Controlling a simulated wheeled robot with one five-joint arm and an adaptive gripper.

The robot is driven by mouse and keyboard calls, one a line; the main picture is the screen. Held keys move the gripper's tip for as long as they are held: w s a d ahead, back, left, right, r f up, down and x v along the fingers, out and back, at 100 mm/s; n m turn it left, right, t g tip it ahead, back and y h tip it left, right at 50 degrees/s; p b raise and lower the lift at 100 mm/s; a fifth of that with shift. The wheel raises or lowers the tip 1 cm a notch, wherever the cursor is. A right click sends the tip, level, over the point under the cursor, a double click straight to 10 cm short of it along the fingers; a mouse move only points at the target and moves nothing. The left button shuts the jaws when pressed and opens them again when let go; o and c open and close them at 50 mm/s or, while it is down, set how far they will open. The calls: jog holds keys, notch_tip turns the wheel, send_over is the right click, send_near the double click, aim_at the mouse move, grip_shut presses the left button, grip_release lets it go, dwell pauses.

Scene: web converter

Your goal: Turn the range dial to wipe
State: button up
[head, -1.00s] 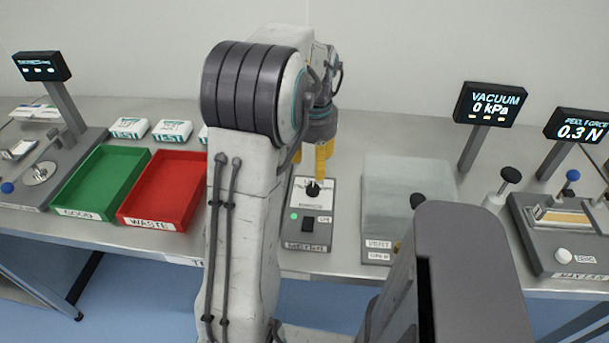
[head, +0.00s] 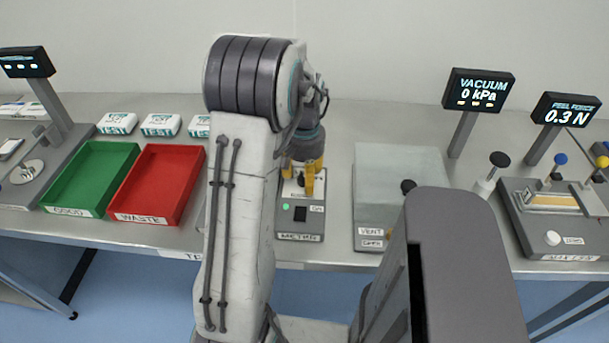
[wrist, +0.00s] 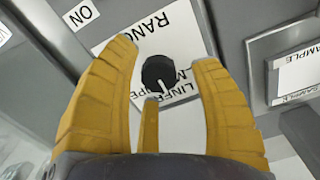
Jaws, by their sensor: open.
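The range dial (wrist: 158,74) is a black round knob with a white pointer line, on a white label plate (wrist: 185,35) lettered RANGE. In the wrist view the pointer aims toward the bottom of the picture, near the lettering that starts LINE. My gripper (wrist: 165,72) is open, with its yellow fingers on either side of the dial and a gap on each side. In the head view my gripper (head: 305,185) points down over the meter box (head: 300,237) and partly hides the dial. The word WIPE is not readable in either view.
Left of the meter are a red waste tray (head: 125,203) and a green good tray (head: 60,195). A clear vacuum box (head: 400,165) with a black knob stands close on the right. The peel force unit (head: 550,253) is farther right.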

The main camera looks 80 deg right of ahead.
jog(key=shift+o, duration=0.3)
grip_shut()
dwell(0.3)
